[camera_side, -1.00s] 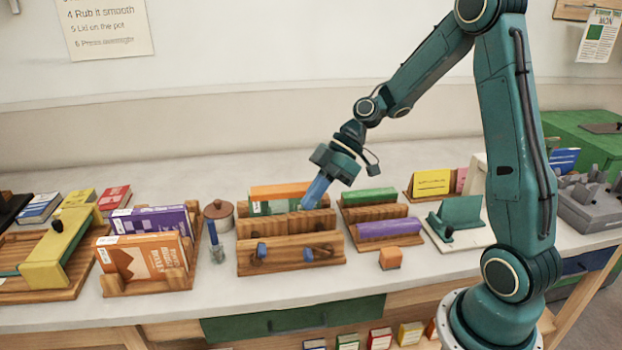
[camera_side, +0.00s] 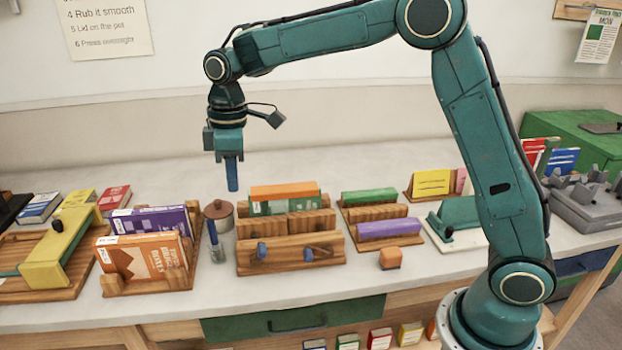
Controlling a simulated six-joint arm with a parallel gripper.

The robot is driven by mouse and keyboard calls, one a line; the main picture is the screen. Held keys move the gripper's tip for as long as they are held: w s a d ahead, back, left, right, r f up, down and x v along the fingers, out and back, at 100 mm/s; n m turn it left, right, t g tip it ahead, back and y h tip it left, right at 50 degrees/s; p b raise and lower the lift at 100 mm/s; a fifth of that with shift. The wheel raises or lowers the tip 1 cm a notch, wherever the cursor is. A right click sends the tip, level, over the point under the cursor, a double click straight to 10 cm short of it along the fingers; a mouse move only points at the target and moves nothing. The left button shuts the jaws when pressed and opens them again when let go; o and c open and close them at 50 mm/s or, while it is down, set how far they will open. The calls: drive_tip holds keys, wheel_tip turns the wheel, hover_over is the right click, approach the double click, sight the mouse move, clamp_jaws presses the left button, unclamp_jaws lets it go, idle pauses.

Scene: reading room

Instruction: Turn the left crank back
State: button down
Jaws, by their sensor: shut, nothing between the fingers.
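A wooden press (camera_side: 290,267) with slatted upper boards stands in the middle of the bench. Two cranks are on its front face. The left crank (camera_side: 261,250) has a blue knob, and its arm is hard to make out. The right crank (camera_side: 308,254) has a blue knob at the left, with a dark arm running to the right. An orange and green book (camera_side: 285,196) sits in the press. My gripper (camera_side: 232,187) points straight down, its blue fingers shut and empty, above and left of the press, touching nothing.
A brown-lidded pot (camera_side: 219,212) and a blue-handled brush (camera_side: 213,240) stand just left of the press. A rack of purple and orange books (camera_side: 145,257) is further left. The bench behind is clear.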

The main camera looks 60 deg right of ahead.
drive_tip(key=shift+a+f, duration=0.35)
drive_tip(key=shift+f, duration=0.3)
drive_tip(key=shift+a+f, duration=0.3)
drive_tip(key=shift+f, duration=0.3)
drive_tip(key=shift+a+f, duration=0.35)
drive_tip(key=shift+f, duration=0.3)
approach(259, 258)
drive_tip(key=w+a+f, duration=0.3)
drive_tip(key=w+f, duration=0.2)
drive_tip(key=shift+s+d+f, duration=0.3)
drive_tip(key=shift+s+d, duration=0.35)
drive_tip(key=shift+s, duration=0.05)
drive_tip(key=shift+s+d+f, duration=0.3)
drive_tip(key=shift+s+d, duration=0.35)
drive_tip(key=shift+d, duration=0.05)
